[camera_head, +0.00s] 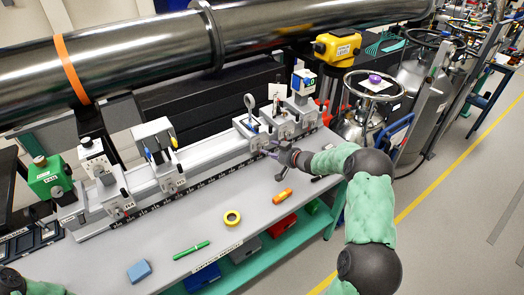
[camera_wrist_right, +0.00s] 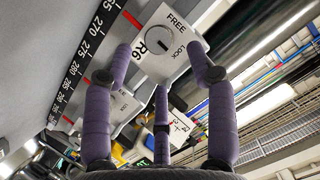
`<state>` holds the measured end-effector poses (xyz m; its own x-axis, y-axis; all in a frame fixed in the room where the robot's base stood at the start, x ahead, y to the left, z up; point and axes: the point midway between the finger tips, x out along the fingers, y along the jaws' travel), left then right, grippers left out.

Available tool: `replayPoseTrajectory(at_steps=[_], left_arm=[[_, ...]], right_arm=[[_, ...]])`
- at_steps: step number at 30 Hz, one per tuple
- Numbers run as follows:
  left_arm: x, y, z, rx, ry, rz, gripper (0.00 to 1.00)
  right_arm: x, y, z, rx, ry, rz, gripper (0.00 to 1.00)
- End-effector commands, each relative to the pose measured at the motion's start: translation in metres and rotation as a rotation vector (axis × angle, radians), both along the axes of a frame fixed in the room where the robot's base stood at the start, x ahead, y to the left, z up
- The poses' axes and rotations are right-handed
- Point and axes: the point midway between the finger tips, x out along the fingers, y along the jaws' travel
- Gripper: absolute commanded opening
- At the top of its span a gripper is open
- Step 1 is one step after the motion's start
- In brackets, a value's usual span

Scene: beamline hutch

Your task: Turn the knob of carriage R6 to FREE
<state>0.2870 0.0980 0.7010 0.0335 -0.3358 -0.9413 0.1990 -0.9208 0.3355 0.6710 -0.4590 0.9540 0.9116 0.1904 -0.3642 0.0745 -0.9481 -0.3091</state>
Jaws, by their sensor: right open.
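In the right wrist view the light grey block of carriage R6 (camera_wrist_right: 190,42) is ahead, marked R6, FREE and LOCK. Its round grey knob (camera_wrist_right: 156,40) sits between the label R6 and the words FREE and LOCK. A short dark mark on the knob seems to lie on the LOCK side, but it is small. My right gripper (camera_wrist_right: 160,70) is open and empty, its purple fingers spread below and to both sides of the knob, apparently apart from it. In the head view my right gripper (camera_head: 273,150) is at the front of the rail, partly hiding the carriage there. My left gripper is not in view.
The rail (camera_head: 215,155) carries several other carriages, including R4 (camera_head: 115,195). A large pipe (camera_head: 140,60) runs behind.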

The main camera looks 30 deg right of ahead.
Motion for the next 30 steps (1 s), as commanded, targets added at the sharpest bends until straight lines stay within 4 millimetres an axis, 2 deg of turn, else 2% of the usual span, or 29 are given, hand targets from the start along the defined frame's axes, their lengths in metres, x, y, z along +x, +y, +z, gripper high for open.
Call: replayPoseTrajectory(at_steps=[3,9,15,23,28,29,30], left_arm=[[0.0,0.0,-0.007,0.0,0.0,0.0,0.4],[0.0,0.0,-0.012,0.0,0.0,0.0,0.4],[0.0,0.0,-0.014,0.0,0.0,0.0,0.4],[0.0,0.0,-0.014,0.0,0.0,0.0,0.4],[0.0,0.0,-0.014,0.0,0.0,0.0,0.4],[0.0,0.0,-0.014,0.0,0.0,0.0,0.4],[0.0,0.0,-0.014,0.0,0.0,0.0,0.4]], right_arm=[[0.02,0.005,-0.01,0.0,-0.001,0.002,0.57],[0.043,0.009,-0.018,-0.001,0.0,0.001,0.57],[0.052,0.011,-0.021,0.0,-0.001,0.0,0.57],[0.053,0.011,-0.021,0.0,0.0,0.0,0.57],[0.053,0.011,-0.021,0.0,0.0,0.0,0.09],[0.053,0.011,-0.021,0.0,0.0,0.0,0.04],[0.053,0.011,-0.021,0.0,-0.001,0.0,0.04]])
